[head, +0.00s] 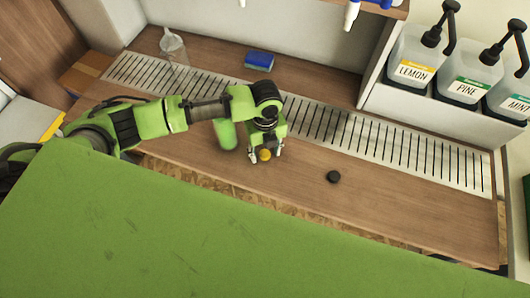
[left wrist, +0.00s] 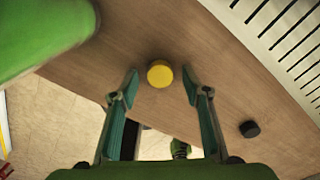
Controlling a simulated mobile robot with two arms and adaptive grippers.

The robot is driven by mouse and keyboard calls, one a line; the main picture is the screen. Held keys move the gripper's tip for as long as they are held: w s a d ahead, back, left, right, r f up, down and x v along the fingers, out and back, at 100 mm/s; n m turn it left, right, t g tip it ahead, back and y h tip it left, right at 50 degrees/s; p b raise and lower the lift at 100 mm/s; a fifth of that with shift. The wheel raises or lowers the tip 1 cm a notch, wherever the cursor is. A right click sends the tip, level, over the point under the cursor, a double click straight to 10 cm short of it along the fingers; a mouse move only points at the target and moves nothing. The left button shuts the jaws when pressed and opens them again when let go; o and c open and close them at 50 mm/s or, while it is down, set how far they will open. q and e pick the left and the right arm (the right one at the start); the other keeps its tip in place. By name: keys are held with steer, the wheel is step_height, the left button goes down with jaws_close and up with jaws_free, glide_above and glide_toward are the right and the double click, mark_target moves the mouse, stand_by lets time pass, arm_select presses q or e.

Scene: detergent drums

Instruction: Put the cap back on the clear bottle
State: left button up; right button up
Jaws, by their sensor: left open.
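The clear bottle (head: 174,48) stands at the back left, by the slotted metal drain strip; it is see-through with a paler top. A small round yellow cap (head: 264,155) lies on the wooden counter under my left gripper (head: 265,157). In the left wrist view the yellow cap (left wrist: 160,74) shows in the gap between the fingertips of my left gripper (left wrist: 160,82), touching neither. The gripper is open and empty, pointing down. A black cap (head: 334,176) lies on the counter to the right; it also shows in the left wrist view (left wrist: 250,129). My right gripper is not seen.
The drain strip (head: 425,158) runs along the back of the counter (head: 400,200). A blue sponge (head: 259,60) lies behind it. Pump jugs labelled LEMON (head: 412,70), PINE (head: 470,86) and MINT (head: 516,105) stand at the right. The counter right of the black cap is clear.

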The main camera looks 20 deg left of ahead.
arm_select(q)
steer(key=c, duration=0.8)
steer(key=shift+o, duration=0.2)
steer(key=shift+r, duration=0.1)
steer(key=shift+w+r, duration=0.1)
steer(key=shift+r, duration=0.45)
steer(key=s+r+b, duration=0.1)
steer(key=s+r, duration=1)
steer(key=s, duration=0.3)
steer(key=shift+d+r+b, duration=0.35)
